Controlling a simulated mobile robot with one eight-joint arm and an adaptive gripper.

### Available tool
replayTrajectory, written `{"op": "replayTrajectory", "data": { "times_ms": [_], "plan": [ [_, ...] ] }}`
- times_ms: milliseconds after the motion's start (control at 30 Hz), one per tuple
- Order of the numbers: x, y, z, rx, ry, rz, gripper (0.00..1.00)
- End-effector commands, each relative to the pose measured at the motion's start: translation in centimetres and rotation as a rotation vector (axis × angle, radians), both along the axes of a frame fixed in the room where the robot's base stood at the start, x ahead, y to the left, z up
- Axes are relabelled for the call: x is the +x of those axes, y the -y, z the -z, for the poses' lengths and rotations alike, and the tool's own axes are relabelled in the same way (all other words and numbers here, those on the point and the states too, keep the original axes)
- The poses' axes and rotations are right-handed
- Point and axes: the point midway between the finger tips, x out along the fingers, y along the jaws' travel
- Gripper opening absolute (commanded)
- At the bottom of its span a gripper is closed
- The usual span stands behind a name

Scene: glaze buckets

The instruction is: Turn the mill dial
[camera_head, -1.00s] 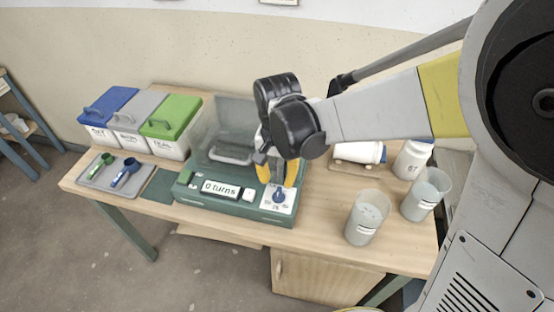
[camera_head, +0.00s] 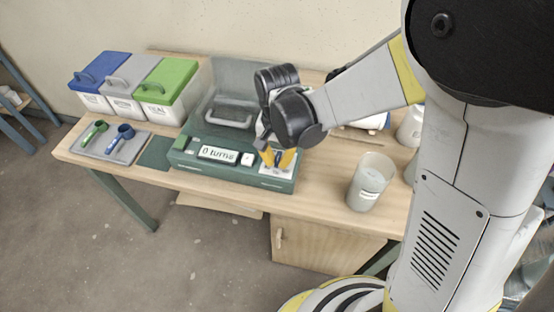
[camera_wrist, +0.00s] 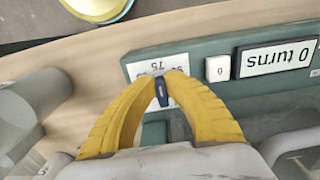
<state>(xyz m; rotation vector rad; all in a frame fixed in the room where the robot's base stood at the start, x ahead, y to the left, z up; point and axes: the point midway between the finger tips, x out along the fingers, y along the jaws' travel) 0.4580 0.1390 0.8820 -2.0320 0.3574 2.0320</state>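The mill (camera_head: 235,178) is a green box on the table, with a display (camera_head: 218,153) reading "0 turns". My gripper (camera_head: 277,160) has yellow fingers and points down over the mill's right end. In the wrist view my gripper (camera_wrist: 163,78) has its fingertips close on both sides of the dial, and they appear to pinch it. In the head view the fingers largely hide the dial.
A white button (camera_wrist: 217,68) sits between dial and display. A grey lid with a handle (camera_head: 232,115) stands behind. Blue, grey and green lidded bins (camera_head: 165,90) and a tray with two scoops (camera_head: 112,148) are at left. A clear cup (camera_head: 370,182) stands at right.

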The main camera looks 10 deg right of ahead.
Motion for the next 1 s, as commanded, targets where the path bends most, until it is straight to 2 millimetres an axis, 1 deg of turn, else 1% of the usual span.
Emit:
{"op": "replayTrajectory", "data": {
  "times_ms": [267,467,667,1000],
  "plan": [
    [-0.02,0.02,0.02,0.000,0.000,-0.005,0.00],
    [-0.05,0.10,0.02,0.000,0.000,-0.055,0.00],
    [-0.10,0.30,0.03,0.000,0.000,-0.178,0.00],
    [-0.13,0.78,0.03,0.000,0.000,-0.482,0.00]
  ]
}}
